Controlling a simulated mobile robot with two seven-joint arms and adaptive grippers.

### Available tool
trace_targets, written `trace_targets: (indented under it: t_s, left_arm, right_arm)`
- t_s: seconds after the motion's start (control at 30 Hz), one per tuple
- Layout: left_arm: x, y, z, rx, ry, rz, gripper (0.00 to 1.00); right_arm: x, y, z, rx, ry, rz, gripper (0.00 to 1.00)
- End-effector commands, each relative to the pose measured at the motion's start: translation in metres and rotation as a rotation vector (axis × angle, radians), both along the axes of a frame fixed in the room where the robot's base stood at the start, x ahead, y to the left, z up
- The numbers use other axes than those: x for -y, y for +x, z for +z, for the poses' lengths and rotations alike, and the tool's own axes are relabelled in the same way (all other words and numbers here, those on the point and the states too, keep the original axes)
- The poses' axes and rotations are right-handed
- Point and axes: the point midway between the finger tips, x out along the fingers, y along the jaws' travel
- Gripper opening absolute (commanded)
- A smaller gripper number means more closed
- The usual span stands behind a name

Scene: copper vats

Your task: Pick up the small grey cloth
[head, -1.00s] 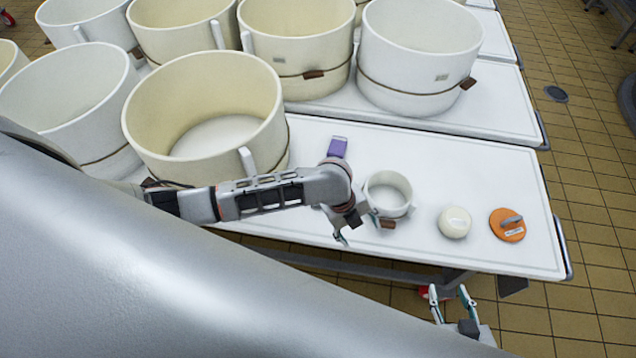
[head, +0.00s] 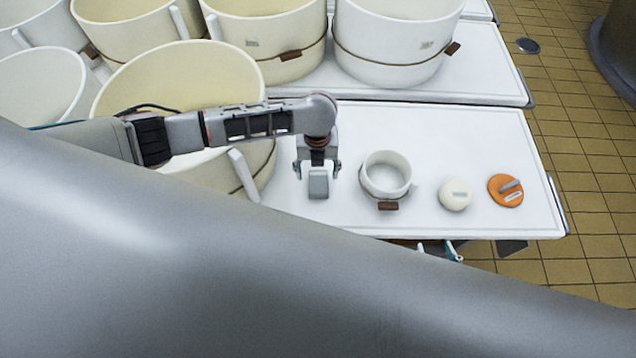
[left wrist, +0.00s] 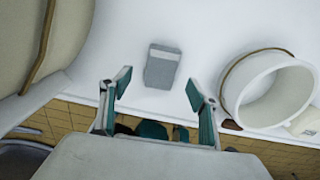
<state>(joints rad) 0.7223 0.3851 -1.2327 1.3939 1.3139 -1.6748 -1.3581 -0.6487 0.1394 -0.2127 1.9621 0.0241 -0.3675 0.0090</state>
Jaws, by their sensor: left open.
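The small grey cloth (head: 318,185) lies flat on the white table, left of the small white pot. In the left wrist view the grey cloth (left wrist: 162,68) is a small folded rectangle with a lighter band at one end. My left gripper (head: 317,172) is over it, fingers spread to either side. In the left wrist view the open left gripper (left wrist: 158,89) has nothing between its fingertips, and the cloth lies just beyond them. Only part of my right gripper (head: 450,250) shows at the table's front edge; its jaws are not clear.
The small white pot (head: 386,175) stands right of the cloth. A cream round piece (head: 455,195) and an orange disc (head: 505,190) lie further right. A large cream vat (head: 250,165) stands close on the left. The table (head: 470,140) is clear behind the pot.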

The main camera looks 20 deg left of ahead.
Motion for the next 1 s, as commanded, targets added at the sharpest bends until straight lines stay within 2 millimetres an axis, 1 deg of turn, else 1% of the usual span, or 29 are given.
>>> trace_targets:
  t_s: [0.2,0.33,0.43,0.67,0.77,0.8,0.83,1.0]
  left_arm:
    - [0.004,-0.002,-0.031,-0.003,-0.001,0.001,0.61]
    - [0.004,-0.001,-0.047,-0.001,0.001,0.002,0.61]
    - [0.004,-0.001,-0.052,0.000,0.000,0.002,0.61]
    - [0.004,0.000,-0.052,0.001,-0.001,0.001,0.61]
    - [0.004,0.000,-0.052,0.001,-0.001,0.002,0.38]
    - [0.004,0.000,-0.052,0.001,-0.001,0.002,0.27]
    - [0.004,0.000,-0.052,0.001,-0.001,0.002,0.20]
    - [0.004,0.000,-0.052,0.001,-0.001,0.002,0.20]
  right_arm:
    - [0.001,-0.002,-0.012,-0.007,-0.002,0.000,0.40]
    - [0.001,-0.004,-0.019,-0.011,-0.002,0.000,0.40]
    - [0.001,-0.004,-0.021,-0.012,-0.001,0.001,0.40]
    - [0.001,-0.004,-0.020,-0.012,-0.001,0.001,0.40]
    - [0.001,-0.004,-0.020,-0.012,-0.001,0.001,0.40]
    - [0.001,-0.004,-0.020,-0.012,-0.001,0.001,0.40]
    - [0.001,-0.004,-0.020,-0.012,-0.001,0.001,0.40]
    - [0.001,-0.004,-0.020,-0.011,-0.001,0.001,0.40]
